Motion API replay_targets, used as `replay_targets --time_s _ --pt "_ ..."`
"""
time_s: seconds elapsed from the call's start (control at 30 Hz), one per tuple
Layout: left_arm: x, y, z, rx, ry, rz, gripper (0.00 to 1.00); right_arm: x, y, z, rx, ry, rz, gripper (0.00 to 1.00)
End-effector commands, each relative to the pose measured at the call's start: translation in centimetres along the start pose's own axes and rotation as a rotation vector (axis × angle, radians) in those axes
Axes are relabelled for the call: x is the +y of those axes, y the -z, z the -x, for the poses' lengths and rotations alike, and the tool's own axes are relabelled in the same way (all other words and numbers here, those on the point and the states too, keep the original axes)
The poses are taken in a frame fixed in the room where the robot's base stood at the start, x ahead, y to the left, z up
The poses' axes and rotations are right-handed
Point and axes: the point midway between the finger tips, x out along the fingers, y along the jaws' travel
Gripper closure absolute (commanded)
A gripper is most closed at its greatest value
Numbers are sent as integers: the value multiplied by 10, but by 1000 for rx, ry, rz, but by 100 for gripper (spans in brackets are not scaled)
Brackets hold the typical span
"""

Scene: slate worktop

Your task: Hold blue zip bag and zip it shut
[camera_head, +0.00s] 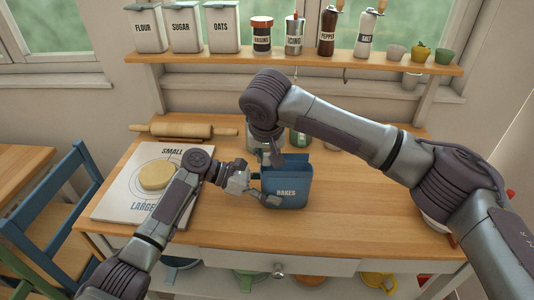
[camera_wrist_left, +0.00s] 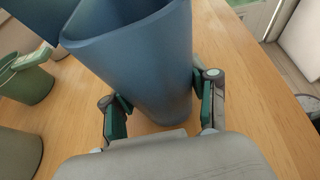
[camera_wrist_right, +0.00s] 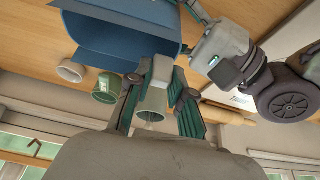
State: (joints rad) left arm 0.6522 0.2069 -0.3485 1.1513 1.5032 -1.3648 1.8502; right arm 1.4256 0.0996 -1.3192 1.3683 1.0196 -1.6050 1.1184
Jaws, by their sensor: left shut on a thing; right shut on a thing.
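The blue zip bag (camera_head: 286,196), with white lettering on its front, stands upright on the wooden table. Its mouth looks open, with front and back walls apart. My left gripper (camera_head: 262,197) is shut on the bag's lower body, one finger on each side; the bag also fills the left wrist view (camera_wrist_left: 140,60). My right gripper (camera_head: 275,160) comes down from above at the left end of the bag's top. In the right wrist view its fingers (camera_wrist_right: 160,85) are shut on a small grey piece, apparently the zip slider (camera_wrist_right: 162,70), beside the bag's edge (camera_wrist_right: 120,45).
A board (camera_head: 125,205) with a round of dough (camera_head: 156,176) lies on the left, a rolling pin (camera_head: 185,130) behind it. Green containers (camera_wrist_left: 28,80) stand behind the bag, partly hidden by my right arm. A shelf (camera_head: 300,62) with jars runs above. The table's front is clear.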

Motion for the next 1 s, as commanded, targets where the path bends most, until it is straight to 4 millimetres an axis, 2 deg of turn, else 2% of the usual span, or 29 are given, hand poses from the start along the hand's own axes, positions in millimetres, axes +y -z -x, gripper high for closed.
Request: replay_targets --time_s 0.07,0.17,0.4,0.5,0.63,0.87,0.9,1.0 --pt "-1 4 -1 6 1 5 74 3 0 0 -1 0 -1 100" --pt "-1 4 0 6 1 5 74 20 0 -1 -2 1 -5 100" --pt "-1 4 0 6 1 4 74 79 0 -2 -2 -1 -5 100" --pt "-1 4 -1 6 2 4 74 94 0 -1 0 -2 -4 100" --pt "-1 3 -1 6 2 4 74 101 0 0 1 -2 -2 100" --pt "-1 4 0 6 2 4 74 102 1 -1 1 -4 -2 100" --pt "-1 4 0 6 2 5 74 102 1 -1 1 -4 -2 78" --pt "-1 4 0 6 2 5 74 102 1 -1 0 -5 -3 61"
